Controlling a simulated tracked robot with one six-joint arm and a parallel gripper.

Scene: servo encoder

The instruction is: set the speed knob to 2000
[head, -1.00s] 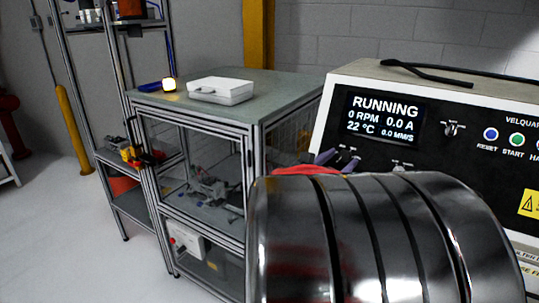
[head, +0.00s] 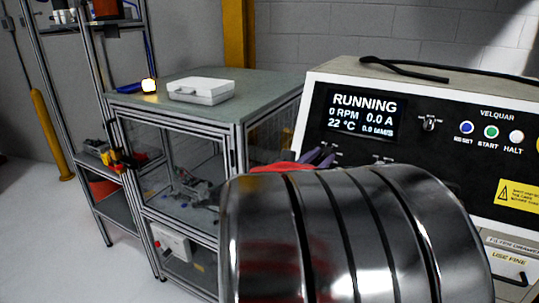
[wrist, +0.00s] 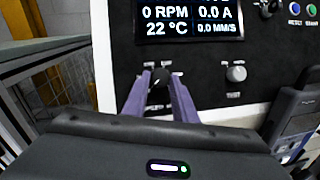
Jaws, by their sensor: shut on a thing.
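The control panel's screen (head: 362,117) reads RUNNING, 0 RPM, 0.0 A, 22 °C and 0.0 MM/S. Below it in the wrist view is a small dark knob (wrist: 160,78) with a light pointer mark; its label is too blurred to read. My gripper (wrist: 160,82) has its two purple fingers on either side of this knob, shut on it. In the head view the fingertips of my gripper (head: 315,157) show at the panel below the screen, partly hidden behind my silver arm. A pale grey knob (wrist: 236,73) sits to the right, apart from the fingers.
A toggle switch (head: 429,124) and blue, green and white buttons (head: 491,132) are on the panel's right part. In the wrist view a dark handheld-like unit (wrist: 298,108) stands close on the right. A framed cabinet (head: 190,150) with a white case (head: 201,91) stands left.

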